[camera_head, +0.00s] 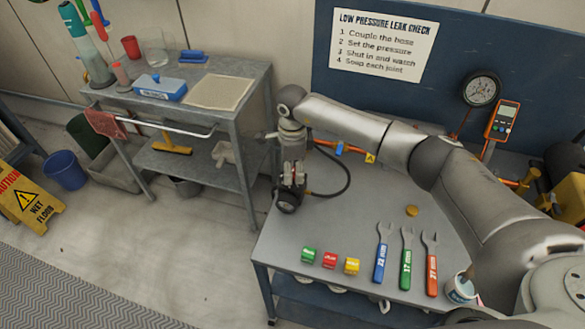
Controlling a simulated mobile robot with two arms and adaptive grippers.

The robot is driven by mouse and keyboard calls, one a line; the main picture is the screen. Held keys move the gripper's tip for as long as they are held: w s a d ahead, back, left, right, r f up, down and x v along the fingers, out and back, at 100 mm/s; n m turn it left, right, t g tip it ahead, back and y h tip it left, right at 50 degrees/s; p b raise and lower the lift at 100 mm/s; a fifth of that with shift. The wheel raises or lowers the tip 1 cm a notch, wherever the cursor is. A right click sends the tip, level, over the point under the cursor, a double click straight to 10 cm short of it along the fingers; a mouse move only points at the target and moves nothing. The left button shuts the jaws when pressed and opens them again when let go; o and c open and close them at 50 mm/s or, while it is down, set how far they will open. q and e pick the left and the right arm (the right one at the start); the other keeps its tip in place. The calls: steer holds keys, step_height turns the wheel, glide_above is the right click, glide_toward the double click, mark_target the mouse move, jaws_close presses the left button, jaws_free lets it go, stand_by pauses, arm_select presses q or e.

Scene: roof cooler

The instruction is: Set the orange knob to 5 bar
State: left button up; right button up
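No knob shows clearly. A small orange part (526,181) sits at the right of the bench, partly hidden by my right arm; I cannot tell if it is the orange knob. A round black gauge (482,90) stands at the back right; its reading is too small to tell. My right arm reaches across the bench from the right. My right gripper (289,200) points down at the bench's left edge, by a black hose (347,182). Its fingers are dark and small, so whether they are open or shut is unclear. My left gripper is out of view.
On the grey bench (320,225) lie blue, green and red wrenches (406,262), three small coloured blocks (330,260) and a brass disc (412,211). An orange meter (502,120) stands beside the gauge. A grey cart (240,125) stands left; floor between is clear.

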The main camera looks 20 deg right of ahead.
steer(key=c, duration=0.5)
